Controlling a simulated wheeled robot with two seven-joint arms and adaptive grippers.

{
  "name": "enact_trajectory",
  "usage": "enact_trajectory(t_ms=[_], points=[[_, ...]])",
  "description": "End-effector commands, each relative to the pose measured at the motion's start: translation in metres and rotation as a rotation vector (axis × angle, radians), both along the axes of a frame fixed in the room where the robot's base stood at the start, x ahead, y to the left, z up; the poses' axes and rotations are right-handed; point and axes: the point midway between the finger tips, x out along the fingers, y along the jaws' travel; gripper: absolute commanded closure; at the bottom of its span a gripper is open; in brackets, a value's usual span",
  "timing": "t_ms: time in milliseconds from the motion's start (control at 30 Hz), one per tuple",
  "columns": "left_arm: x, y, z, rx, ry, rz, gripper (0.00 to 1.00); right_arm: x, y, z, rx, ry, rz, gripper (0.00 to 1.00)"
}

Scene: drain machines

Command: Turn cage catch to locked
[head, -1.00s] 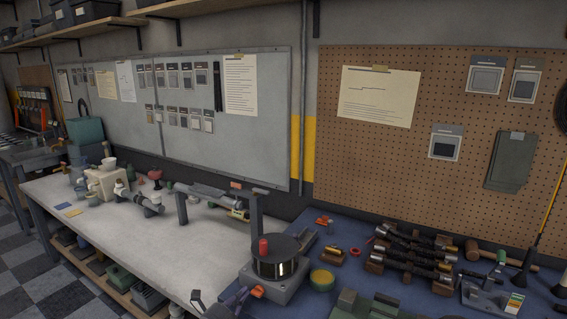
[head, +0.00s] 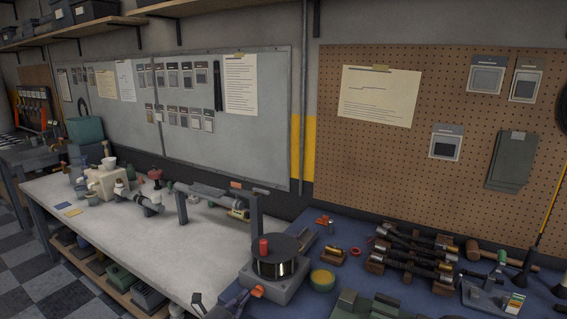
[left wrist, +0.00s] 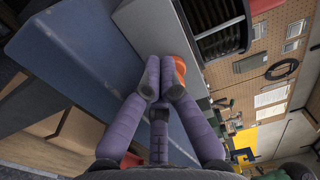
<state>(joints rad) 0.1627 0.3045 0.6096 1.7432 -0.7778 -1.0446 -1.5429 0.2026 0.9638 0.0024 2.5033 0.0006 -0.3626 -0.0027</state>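A drum machine with a dark round top, a red knob and a pale square base (head: 270,283) stands at the near edge of the blue bench. A small orange piece, which looks like the cage catch (head: 257,291), sits at the front left of its base. It also shows in the left wrist view (left wrist: 181,72), partly hidden behind a fingertip. My left gripper (head: 246,297) has purple fingers and reaches this piece from the near side. In the left wrist view its fingertips (left wrist: 161,88) are together beside the orange piece; contact is unclear. My right gripper is not in view.
A yellow-green round container (head: 322,281) stands close right of the machine. Dark rollers on wooden blocks (head: 410,262) lie farther right. A grey frame (head: 220,200) stands behind, on the pale bench (head: 95,208), whose middle is fairly clear.

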Motion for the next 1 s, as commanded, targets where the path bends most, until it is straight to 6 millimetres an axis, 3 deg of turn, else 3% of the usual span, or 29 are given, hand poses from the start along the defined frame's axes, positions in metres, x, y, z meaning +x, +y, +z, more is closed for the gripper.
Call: enact_trajectory(t_ms=[33, 333, 800, 1000], points=[[-0.001, -0.006, -0.012, 0.009, 0.024, -0.012, 1.0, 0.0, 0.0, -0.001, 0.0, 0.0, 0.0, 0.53], [-0.001, 0.003, -0.012, 0.007, 0.024, -0.007, 1.0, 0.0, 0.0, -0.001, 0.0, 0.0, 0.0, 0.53], [-0.041, 0.03, -0.009, 0.005, 0.018, -0.001, 1.0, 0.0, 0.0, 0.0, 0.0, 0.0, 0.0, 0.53], [-0.049, 0.034, -0.008, 0.005, 0.016, -0.003, 1.0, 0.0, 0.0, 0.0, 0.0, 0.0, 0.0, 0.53]])
